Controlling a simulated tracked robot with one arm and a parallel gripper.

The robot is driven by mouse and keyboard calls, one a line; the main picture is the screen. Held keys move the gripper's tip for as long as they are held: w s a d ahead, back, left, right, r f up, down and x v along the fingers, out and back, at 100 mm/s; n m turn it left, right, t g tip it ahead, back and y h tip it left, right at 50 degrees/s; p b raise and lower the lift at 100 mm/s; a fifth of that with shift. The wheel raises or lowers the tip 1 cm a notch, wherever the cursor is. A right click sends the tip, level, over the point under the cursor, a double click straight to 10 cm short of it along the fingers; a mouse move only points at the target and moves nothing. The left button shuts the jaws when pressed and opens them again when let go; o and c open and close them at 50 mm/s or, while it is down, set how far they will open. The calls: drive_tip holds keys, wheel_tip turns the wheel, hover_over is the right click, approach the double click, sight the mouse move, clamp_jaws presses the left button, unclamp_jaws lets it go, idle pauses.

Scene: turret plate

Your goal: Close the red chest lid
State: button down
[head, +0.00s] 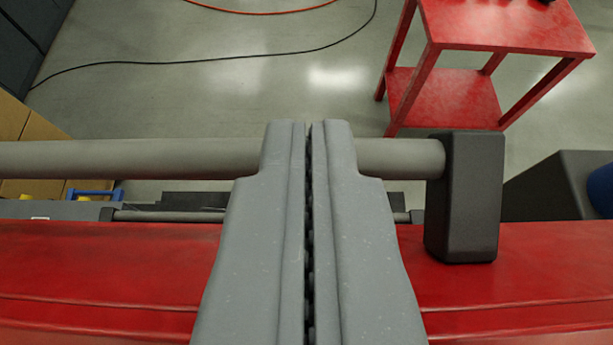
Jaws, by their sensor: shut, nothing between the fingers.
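The red chest lid (110,262) spans the bottom of the head view as a wide red panel with ridges. A thick grey bar handle (120,159) runs across in front of it, ending at a black bracket (464,198) on the right. My gripper (308,128) is shut and empty, with only a thin dark line between its fingers. Its fingers overlap the bar in the picture and hide part of it, and their tips reach just past its far side. I cannot tell whether they touch the bar. How far the lid stands open does not show.
A red table (505,25) with a lower shelf stands at the upper right. Cardboard boxes (28,140) are at the left. Black and orange cables lie on the otherwise open grey floor (220,100).

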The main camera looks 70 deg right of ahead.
drive_tip(key=shift+f, duration=0.35)
drive_tip(key=shift+w+d, duration=0.1)
drive_tip(key=shift+w+d+f+y+p, duration=0.1)
drive_tip(key=shift+d+f+y+p, duration=0.2)
drive_tip(key=shift+d+f+p, duration=0.15)
drive_tip(key=w+d+f+y, duration=0.1)
drive_tip(key=d+f, duration=0.1)
drive_tip(key=f, duration=0.5)
drive_tip(key=w+d+f+g+y, duration=0.1)
drive_tip(key=d+f+y, duration=0.1)
drive_tip(key=f, duration=0.5)
drive_tip(key=shift+d+g+y, duration=0.3)
drive_tip(key=shift+d, duration=0.35)
